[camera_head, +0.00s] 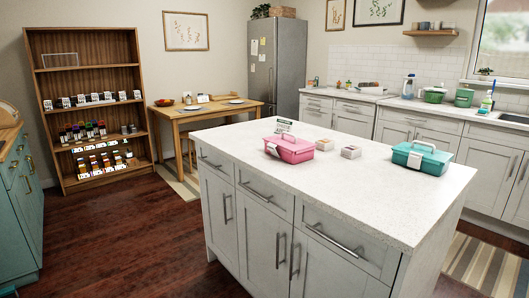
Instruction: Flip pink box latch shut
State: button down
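The pink box (292,152) sits on the white island counter, left of the middle of its top. Its lid looks down. A small white piece, which looks like its latch (271,149), shows at the box's front left; it is too small to tell whether it is flipped open or shut. My gripper is not in view.
Two small boxes (350,152) (324,144) stand just right of the pink box, and a small sign (284,126) stands behind it. A teal box (421,158) sits farther right. The island's front counter (330,190) is clear. Wood floor (130,235) lies open left of the island.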

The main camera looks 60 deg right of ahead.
aim_at(271, 147)
jog(key=i, duration=1)
